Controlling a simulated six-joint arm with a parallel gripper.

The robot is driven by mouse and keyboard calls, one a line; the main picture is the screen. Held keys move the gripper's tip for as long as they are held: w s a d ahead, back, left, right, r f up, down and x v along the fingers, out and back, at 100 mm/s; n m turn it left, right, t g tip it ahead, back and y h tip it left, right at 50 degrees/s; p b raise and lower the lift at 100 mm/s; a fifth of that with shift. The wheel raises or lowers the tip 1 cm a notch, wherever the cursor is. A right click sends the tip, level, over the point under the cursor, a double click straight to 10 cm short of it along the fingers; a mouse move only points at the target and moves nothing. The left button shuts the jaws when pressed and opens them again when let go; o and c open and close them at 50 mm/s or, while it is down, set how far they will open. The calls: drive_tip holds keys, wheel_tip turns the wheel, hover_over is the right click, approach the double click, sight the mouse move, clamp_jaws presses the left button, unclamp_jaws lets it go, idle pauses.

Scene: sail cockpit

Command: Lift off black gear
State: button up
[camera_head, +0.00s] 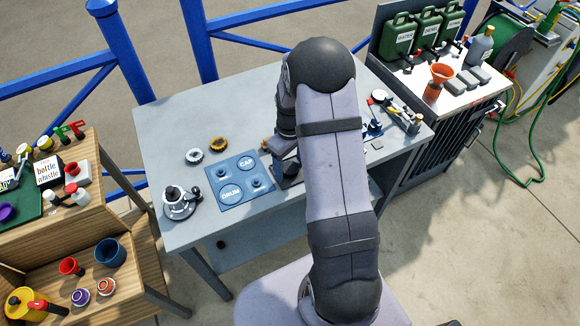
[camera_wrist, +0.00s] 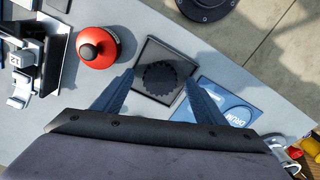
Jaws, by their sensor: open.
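The black gear (camera_wrist: 163,78) is a dark toothed disc. It lies flat on a dark square plate (camera_wrist: 152,52) in the wrist view. My gripper (camera_wrist: 159,80) is open, with one blue-grey finger to each side of the gear in that view. I cannot tell how far the fingertips are above it, and I see nothing held. In the head view my gripper (camera_head: 283,158) is by the plate (camera_head: 291,184), and my arm hides much of this spot. I cannot make out the gear there.
A blue mat (camera_head: 222,172) marked CAP and DRUM lies left of the plate. A winch (camera_head: 178,203) and two rings, silver (camera_head: 194,156) and gold (camera_head: 218,144), are further left. A red round thing with a dark knob (camera_wrist: 97,46) stands near the plate.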

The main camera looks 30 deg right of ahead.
sight(290, 168)
drive_tip(key=c, duration=1.2)
drive_tip(key=shift+c, duration=0.4)
wheel_tip(290, 168, up, 10)
drive_tip(key=b, duration=0.2)
drive_tip(key=shift+b, duration=0.35)
drive_tip(key=shift+r, duration=0.2)
drive_tip(key=shift+r+p, duration=0.85)
drive_tip(key=shift+p, duration=0.1)
